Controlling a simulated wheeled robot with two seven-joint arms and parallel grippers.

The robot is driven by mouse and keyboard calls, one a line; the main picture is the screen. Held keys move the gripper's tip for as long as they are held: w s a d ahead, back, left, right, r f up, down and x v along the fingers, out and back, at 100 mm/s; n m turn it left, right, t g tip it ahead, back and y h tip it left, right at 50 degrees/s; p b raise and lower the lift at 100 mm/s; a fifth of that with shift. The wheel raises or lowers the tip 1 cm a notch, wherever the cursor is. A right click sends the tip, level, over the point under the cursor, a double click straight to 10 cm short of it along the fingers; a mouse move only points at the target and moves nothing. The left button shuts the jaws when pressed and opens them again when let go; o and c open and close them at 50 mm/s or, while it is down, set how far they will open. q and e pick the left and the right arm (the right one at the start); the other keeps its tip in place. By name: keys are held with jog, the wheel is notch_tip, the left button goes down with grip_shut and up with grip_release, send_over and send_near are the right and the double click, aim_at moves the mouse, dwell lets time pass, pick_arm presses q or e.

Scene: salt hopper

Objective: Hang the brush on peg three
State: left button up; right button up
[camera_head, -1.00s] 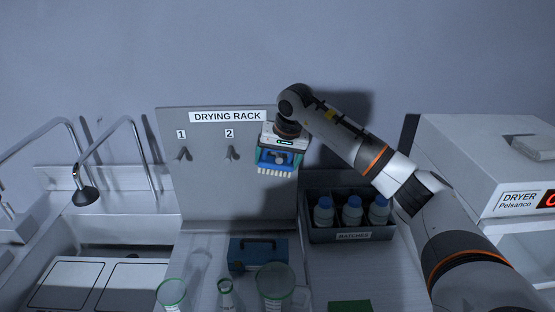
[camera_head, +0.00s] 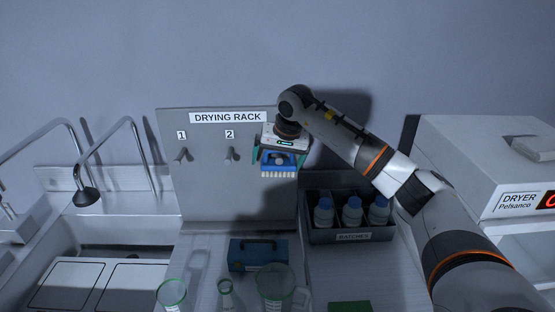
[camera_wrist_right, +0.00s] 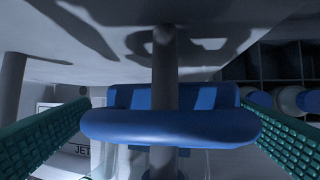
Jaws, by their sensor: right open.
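The blue brush (camera_head: 279,171) with white bristles is at the right part of the drying rack board (camera_head: 205,205), bristles downward. In the right wrist view a grey peg (camera_wrist_right: 165,68) passes between the brush's blue body and its handle bar (camera_wrist_right: 170,127), so the handle appears to be around the peg. My right gripper (camera_head: 280,160) is open, its green fingers spread on both sides of the brush handle. The label of this peg is hidden behind my gripper in the head view. Pegs 1 (camera_head: 181,154) and 2 (camera_head: 230,155) are empty. My left gripper is not in view.
A dark crate (camera_head: 341,236) with several blue-capped bottles stands right of the board. A blue box (camera_head: 258,254) and glass vessels stand on the counter below. A sink with a tap (camera_head: 140,150) is at left, and a dryer (camera_head: 490,160) is at right.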

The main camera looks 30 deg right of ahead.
jog(key=b+v, duration=0.3)
jog(key=v, duration=0.9)
